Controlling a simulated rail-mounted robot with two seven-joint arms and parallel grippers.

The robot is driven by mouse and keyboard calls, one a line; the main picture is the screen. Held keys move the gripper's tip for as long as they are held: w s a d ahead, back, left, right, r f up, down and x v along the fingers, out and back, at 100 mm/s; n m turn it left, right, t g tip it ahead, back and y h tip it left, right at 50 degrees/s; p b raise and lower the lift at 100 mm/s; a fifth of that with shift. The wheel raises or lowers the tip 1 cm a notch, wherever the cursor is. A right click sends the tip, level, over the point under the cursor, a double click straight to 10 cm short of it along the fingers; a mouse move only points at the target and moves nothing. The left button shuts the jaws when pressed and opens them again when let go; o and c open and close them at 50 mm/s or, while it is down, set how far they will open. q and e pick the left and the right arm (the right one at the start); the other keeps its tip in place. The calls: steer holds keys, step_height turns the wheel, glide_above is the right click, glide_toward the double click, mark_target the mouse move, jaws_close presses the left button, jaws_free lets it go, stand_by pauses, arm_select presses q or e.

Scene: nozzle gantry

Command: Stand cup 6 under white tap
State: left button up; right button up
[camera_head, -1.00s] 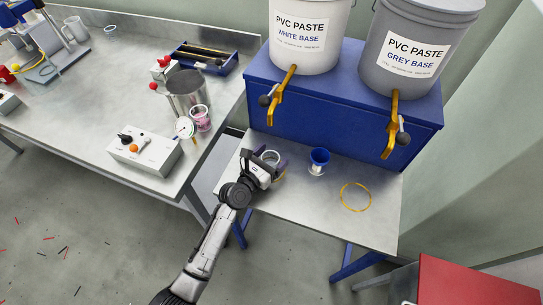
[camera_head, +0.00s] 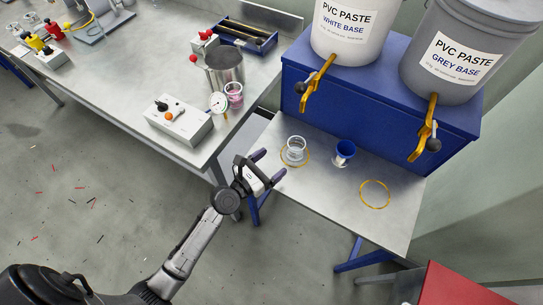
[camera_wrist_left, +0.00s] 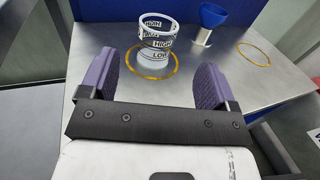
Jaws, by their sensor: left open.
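A clear cup with white bands (camera_head: 295,149) stands upright inside a yellow ring (camera_head: 284,161) on the small steel table, below and in front of the white bucket's tap (camera_head: 316,87). In the left wrist view the cup (camera_wrist_left: 156,45) shows the words HIGH and LOW on its bands; no number 6 can be read. The white bucket (camera_head: 343,30) is labelled WHITE BASE. My right gripper is not in view.
A blue funnel-topped cup (camera_head: 344,150) stands right of the clear cup. An empty yellow ring (camera_head: 375,194) lies below the grey bucket's tap (camera_head: 424,140). The left bench holds a steel pot (camera_head: 225,72), a pink cup (camera_head: 234,94) and a switch box (camera_head: 178,122).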

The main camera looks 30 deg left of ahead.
arm_select(q)
steer(key=shift+s+a, duration=0.1)
steer(key=shift+s, duration=0.15)
steer(key=s+d+f+m+g, duration=0.2)
steer(key=s+f+m+g, duration=0.15)
steer(key=s+m, duration=0.55)
steer(key=s+d+f+m+g, duration=0.2)
steer(key=s+m+g, duration=0.3)
steer(key=m, duration=0.8)
steer(key=s+a+m+g+y, duration=0.5)
steer(key=s+m, duration=0.7)
steer(key=shift+s+f+m, duration=0.2)
steer(key=shift+f+m, duration=0.1)
steer(key=shift+f, duration=0.15)
